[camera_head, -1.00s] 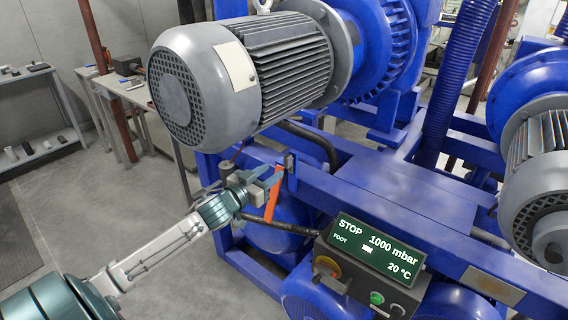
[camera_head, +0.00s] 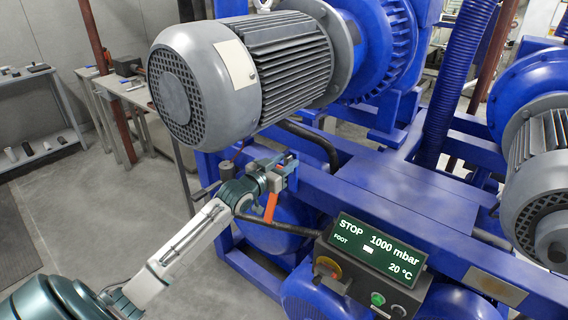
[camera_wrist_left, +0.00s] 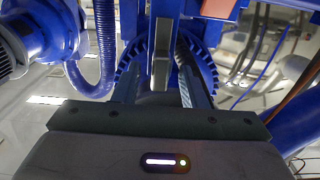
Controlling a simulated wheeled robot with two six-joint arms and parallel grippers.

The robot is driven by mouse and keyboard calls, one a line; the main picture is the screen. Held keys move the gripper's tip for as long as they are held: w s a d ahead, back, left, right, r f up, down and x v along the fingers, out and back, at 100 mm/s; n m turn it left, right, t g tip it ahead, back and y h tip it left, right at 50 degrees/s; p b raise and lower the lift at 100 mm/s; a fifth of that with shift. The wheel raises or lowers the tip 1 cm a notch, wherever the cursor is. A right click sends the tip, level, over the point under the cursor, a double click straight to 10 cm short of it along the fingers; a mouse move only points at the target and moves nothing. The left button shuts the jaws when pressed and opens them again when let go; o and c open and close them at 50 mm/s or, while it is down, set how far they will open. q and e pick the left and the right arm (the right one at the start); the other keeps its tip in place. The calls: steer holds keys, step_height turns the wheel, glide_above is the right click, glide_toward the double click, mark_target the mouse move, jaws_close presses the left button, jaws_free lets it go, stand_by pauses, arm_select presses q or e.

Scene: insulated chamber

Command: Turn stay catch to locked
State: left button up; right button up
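A small grey metal piece, which looks like the stay catch (camera_head: 292,160), sits on the blue frame below the large motor. My left gripper (camera_head: 283,174) is at this piece, its fingers around or beside it. An orange lever (camera_head: 270,207) hangs just below the gripper, partly hidden by it. In the left wrist view, the two fingers stand apart, with an upright grey metal bar (camera_wrist_left: 161,58) between their tips. I cannot tell whether they touch it. An orange part (camera_wrist_left: 220,8) shows at the top edge. My right gripper is not in view.
A large grey motor (camera_head: 240,78) overhangs the spot. A control box with a green display (camera_head: 377,247) reading STOP, 1000 mbar, 20 °C stands to the lower right. A blue frame beam (camera_head: 400,205) runs behind the box. The floor at left is clear.

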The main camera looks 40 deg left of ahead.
arm_select(q)
jaws_close()
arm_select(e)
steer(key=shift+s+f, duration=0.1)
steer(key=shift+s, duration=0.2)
arm_select(q)
steer(key=shift+f+m, duration=0.1)
steer(key=shift+m, duration=0.2)
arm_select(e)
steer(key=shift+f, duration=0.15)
arm_select(q)
steer(key=shift+m+b, duration=0.8)
steer(key=shift+b, duration=0.05)
steer(key=shift+m+b, duration=0.3)
steer(key=shift+m, duration=0.1)
steer(key=m+b, duration=0.2)
steer(key=m, duration=0.2)
steer(key=shift+d+f, duration=0.1)
steer(key=m+b, duration=0.3)
steer(key=m, duration=0.4)
steer(key=shift+m, duration=0.3)
steer(key=shift+d+m+b, duration=0.1)
steer(key=shift+m+b, duration=0.35)
steer(key=shift+m, duration=1.35)
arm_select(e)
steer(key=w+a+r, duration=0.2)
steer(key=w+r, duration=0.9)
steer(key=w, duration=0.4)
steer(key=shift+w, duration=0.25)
